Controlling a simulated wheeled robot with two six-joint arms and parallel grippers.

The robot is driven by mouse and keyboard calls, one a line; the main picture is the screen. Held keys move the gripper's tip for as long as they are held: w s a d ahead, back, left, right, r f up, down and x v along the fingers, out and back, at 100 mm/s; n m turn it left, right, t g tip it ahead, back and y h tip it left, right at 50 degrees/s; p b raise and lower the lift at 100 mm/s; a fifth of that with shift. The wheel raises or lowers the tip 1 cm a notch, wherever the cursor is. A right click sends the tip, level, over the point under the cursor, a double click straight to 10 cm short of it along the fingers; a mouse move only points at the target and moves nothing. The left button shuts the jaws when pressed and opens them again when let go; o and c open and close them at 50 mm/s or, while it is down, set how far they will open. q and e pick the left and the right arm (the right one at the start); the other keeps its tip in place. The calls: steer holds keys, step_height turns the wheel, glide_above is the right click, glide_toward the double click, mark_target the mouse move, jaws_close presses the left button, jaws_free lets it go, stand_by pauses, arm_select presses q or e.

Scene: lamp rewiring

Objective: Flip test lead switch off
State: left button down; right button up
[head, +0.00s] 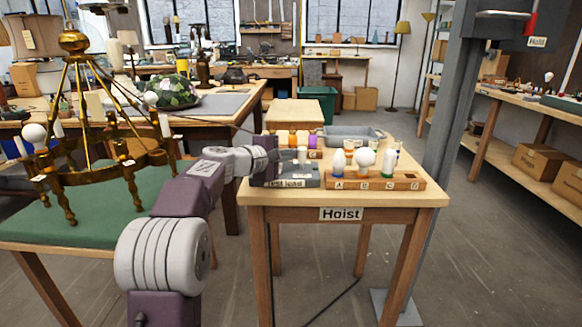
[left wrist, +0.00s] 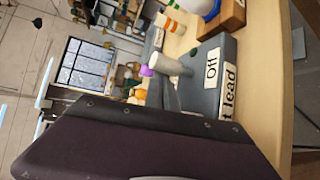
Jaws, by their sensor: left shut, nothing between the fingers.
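The grey test lead box (head: 305,179) sits at the left front of the small table, its front label reading "test lead". The box (left wrist: 222,48) also shows in the left wrist view, turned sideways, with an "Off" label (left wrist: 212,68) on top. A pale stubby lever (left wrist: 172,65) stands up from the box; it also shows in the head view (head: 302,155). I cannot tell which way it is set. My left gripper (head: 273,157) is shut and empty, at the left end of the box, close to the lever. My right gripper is out of view.
A wooden rack (head: 405,181) marked with letters holds bulbs beside the box. A grey tray (head: 352,133) and colored spools stand behind. A brass chandelier (head: 88,130) stands on a green-topped table at left. A grey hoist post (head: 445,130) rises at right.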

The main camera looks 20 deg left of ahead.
arm_select(q)
steer(key=shift+s+d+f+t, duration=0.1)
steer(key=shift+s+f+t, duration=0.05)
steer(key=shift+f+t, duration=0.15)
steer(key=shift+r, duration=0.25)
steer(key=v, duration=0.9)
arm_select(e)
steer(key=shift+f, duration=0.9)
arm_select(q)
steer(key=shift+f, duration=0.1)
